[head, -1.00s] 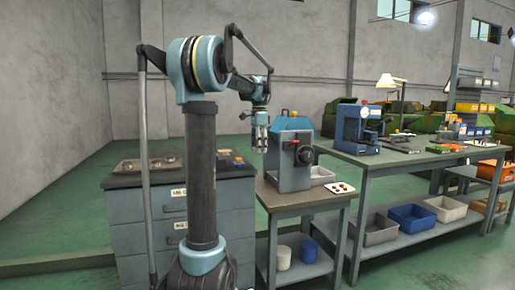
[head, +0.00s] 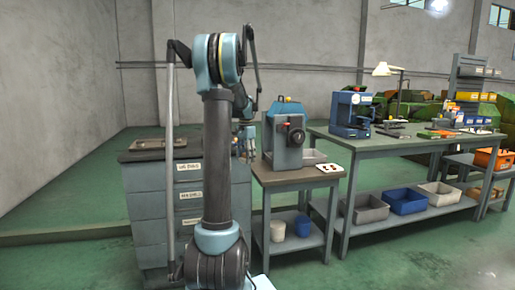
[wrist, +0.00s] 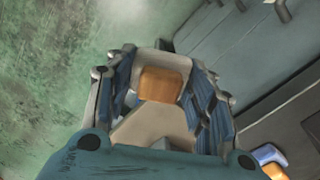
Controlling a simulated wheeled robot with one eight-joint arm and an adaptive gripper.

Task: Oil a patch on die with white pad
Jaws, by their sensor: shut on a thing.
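My gripper (wrist: 160,95) is shut on a pale cream-white thing (wrist: 150,125), seemingly the white pad, with an orange-brown block-like part showing between the fingers. In the head view my gripper (head: 246,150) hangs by the right side of the drawer cabinet, partly hidden behind my arm. I cannot make out what it holds there. I cannot pick out the die or a patch on it in either view.
A grey drawer cabinet (head: 160,195) with a dark top stands left. A blue-grey machine (head: 285,140) stands on a small table (head: 268,177). A green-topped bench (head: 370,151) with a blue press (head: 350,115) is right. Open floor (head: 80,260) lies front left.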

